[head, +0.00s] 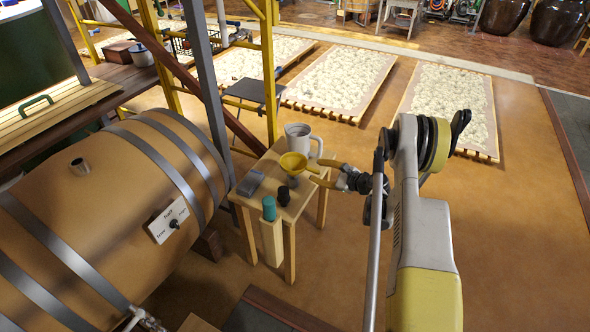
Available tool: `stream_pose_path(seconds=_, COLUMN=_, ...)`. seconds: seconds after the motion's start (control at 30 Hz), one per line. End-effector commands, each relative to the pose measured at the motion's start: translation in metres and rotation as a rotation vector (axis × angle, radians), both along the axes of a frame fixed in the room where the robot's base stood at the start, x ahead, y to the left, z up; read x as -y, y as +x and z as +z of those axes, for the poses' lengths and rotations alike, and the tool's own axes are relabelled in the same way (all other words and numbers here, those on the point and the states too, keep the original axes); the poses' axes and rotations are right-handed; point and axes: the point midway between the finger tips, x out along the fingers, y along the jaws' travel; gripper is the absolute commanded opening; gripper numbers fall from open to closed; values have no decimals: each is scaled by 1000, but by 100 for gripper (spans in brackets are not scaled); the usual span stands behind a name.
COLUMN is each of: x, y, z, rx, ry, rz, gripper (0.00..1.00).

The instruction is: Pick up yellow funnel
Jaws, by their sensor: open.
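The yellow funnel (293,162) is on the small wooden table (264,190), in front of a white pitcher, wide mouth up. Its lower part is dark or greyish and too small to make out well. My gripper (316,175) comes in from the right at table height. Its yellow-orange fingers are open, with their tips just right of the funnel. I cannot tell whether a fingertip touches the funnel.
A white pitcher (302,140), a grey box (251,183), a small black item (283,195) and a teal cylinder (269,208) crowd the table. A large barrel (105,200) and yellow scaffold posts (268,70) stand to the left. Floor right of the table is clear.

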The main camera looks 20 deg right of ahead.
Motion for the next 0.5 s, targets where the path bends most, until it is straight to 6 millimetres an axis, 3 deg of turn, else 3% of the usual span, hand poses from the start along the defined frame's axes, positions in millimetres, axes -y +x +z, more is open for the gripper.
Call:
stream_pose_path(seconds=0.2, x=-14, y=28, z=-14, rx=0, ry=-1, rz=4, gripper=41)
stream_pose_path(seconds=0.43, x=-14, y=30, z=-12, rx=0, ry=0, rz=2, gripper=40)
stream_pose_path(seconds=0.5, x=-14, y=30, z=-12, rx=0, ry=0, rz=2, gripper=19)
